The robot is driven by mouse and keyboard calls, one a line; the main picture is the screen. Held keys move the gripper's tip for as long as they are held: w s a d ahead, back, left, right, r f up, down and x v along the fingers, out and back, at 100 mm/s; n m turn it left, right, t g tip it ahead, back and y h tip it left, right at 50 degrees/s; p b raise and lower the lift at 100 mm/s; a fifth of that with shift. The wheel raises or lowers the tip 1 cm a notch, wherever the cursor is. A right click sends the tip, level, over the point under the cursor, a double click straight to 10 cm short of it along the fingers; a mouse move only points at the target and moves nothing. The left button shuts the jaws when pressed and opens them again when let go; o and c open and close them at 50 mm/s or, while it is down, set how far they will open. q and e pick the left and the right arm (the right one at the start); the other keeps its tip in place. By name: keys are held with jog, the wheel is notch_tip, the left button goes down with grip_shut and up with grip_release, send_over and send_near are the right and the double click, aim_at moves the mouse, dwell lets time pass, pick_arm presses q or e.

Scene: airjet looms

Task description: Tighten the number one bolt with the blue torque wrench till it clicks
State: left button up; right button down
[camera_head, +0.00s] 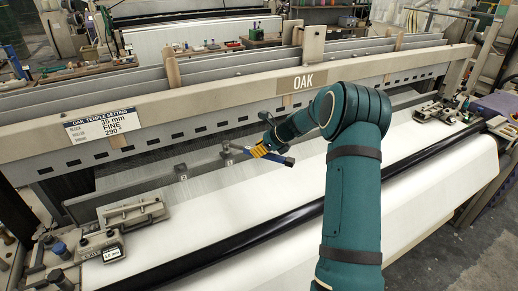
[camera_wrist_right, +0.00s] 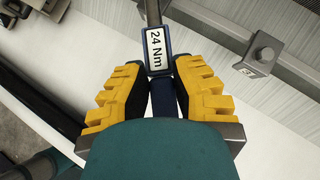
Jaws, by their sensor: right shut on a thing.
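My right gripper (camera_head: 262,151) is shut on the blue torque wrench (camera_head: 285,160); its yellow finger pads lie on both sides of the handle. In the right wrist view the gripper (camera_wrist_right: 161,78) holds the wrench, whose label (camera_wrist_right: 157,50) reads "24 Nm". Its grey shaft runs out of the top of that view, so its working end is hidden there. In the head view the wrench points left toward a small grey block (camera_head: 227,153) on the loom's bar. Contact cannot be told. A block marked 2 (camera_head: 182,172) sits further left. I cannot make out which bolt is number one. My left gripper is not in view.
White fabric (camera_head: 225,245) and a black roller (camera_head: 220,246) lie in front. A small bolted block (camera_wrist_right: 262,54) stands right of the wrench in the wrist view.

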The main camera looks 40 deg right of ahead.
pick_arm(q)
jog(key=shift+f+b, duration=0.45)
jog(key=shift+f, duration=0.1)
pick_arm(e)
jog(key=shift+f, duration=0.75)
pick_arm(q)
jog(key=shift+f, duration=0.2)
pick_arm(e)
jog(key=shift+s+a+m+h, duration=0.1)
jog(key=shift+a+m+h, duration=0.3)
jog(key=shift+a+m, duration=0.15)
pick_arm(q)
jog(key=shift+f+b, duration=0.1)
jog(key=shift+b, duration=0.25)
pick_arm(e)
jog(key=shift+a, duration=0.1)
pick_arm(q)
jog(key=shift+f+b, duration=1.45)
pick_arm(e)
jog(key=a+m+h, duration=0.4)
jog(key=a+m, duration=0.2)
jog(key=a, duration=0.1)
jog(key=shift+s+t+h, duration=0.25)
jog(key=shift+t+h, duration=0.05)
jog(key=c, duration=1.5)
grip_release()
jog(key=shift+d, duration=0.15)
grip_shut()
